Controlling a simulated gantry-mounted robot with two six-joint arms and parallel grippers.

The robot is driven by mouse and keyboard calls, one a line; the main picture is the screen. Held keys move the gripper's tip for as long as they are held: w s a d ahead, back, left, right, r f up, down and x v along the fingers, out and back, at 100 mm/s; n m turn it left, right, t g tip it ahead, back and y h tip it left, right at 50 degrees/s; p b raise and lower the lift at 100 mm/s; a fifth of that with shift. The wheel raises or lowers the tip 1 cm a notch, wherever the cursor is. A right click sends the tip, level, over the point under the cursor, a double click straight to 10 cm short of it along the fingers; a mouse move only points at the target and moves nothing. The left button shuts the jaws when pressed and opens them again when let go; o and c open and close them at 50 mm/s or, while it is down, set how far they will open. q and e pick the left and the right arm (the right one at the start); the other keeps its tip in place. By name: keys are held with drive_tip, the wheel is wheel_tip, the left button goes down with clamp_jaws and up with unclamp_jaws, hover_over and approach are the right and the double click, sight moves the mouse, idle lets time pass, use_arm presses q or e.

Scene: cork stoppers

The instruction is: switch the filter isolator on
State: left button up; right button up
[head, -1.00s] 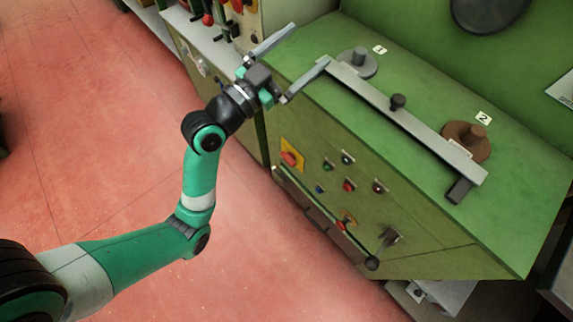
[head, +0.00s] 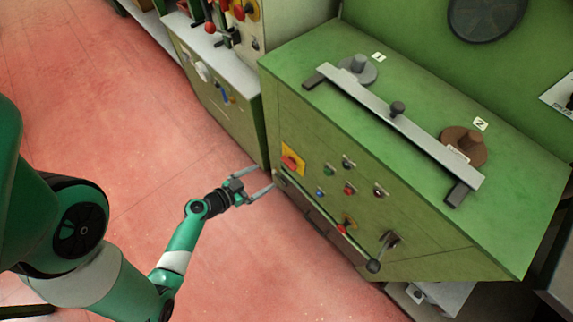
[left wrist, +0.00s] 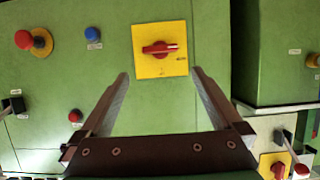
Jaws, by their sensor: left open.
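A red rotary switch handle on a square yellow plate (head: 292,160) is on the front of the green cabinet; it also shows in the left wrist view (left wrist: 160,48), its handle lying sideways. Its lettering is too small to read, so I cannot tell whether it is the filter isolator. My left gripper (head: 262,182) is open and empty, just left of and below this switch in the head view. In the left wrist view the fingertips (left wrist: 160,74) flank the plate's lower edge, apparently apart from it. My right gripper is not in view.
A red mushroom button on yellow (head: 347,223), several small buttons and a black-knobbed lever (head: 374,265) are on the same front. A neighbouring cabinet (head: 225,105) stands left. Another red-and-yellow switch (left wrist: 275,166) shows in the left wrist view. The red floor (head: 110,130) is open at left.

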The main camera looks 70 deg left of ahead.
sight(287, 164)
use_arm(q)
drive_tip(key=b+x, duration=0.1)
drive_tip(key=x, duration=0.9)
drive_tip(key=shift+w+a+f+b, duration=0.1)
drive_tip(key=shift+w+b, duration=0.2)
drive_tip(key=shift+w, duration=0.05)
drive_tip(key=c, duration=1.1)
